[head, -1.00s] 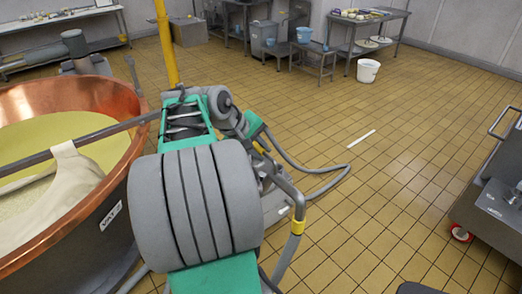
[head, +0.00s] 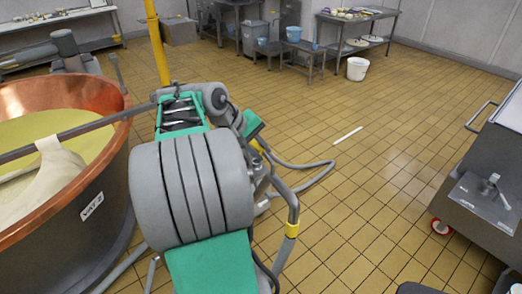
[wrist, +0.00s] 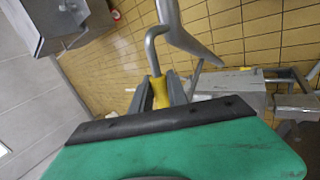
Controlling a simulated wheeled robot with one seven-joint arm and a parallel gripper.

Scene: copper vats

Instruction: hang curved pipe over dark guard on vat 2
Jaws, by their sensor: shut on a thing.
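My gripper (wrist: 161,84) is shut around the yellow band of a grey curved pipe (wrist: 152,45) in the wrist view. The pipe rises from the jaws and bends sharply to the right. A thicker grey length crosses the top of that view. In the head view my arm largely hides the gripper. Vat 2 (head: 110,190), a copper-rimmed vat with a white label, stands at the left. A dark bar (head: 90,130) crosses over it, with pale cloth below. I cannot tell whether this bar is the dark guard. The pipe is not over the vat.
A steel trolley (head: 485,195) with a red wheel stands at the right. A yellow post (head: 157,40) rises behind the vat. Benches, a steel table (head: 362,20) and a white bucket (head: 357,68) are at the back. The tiled floor between is mostly clear.

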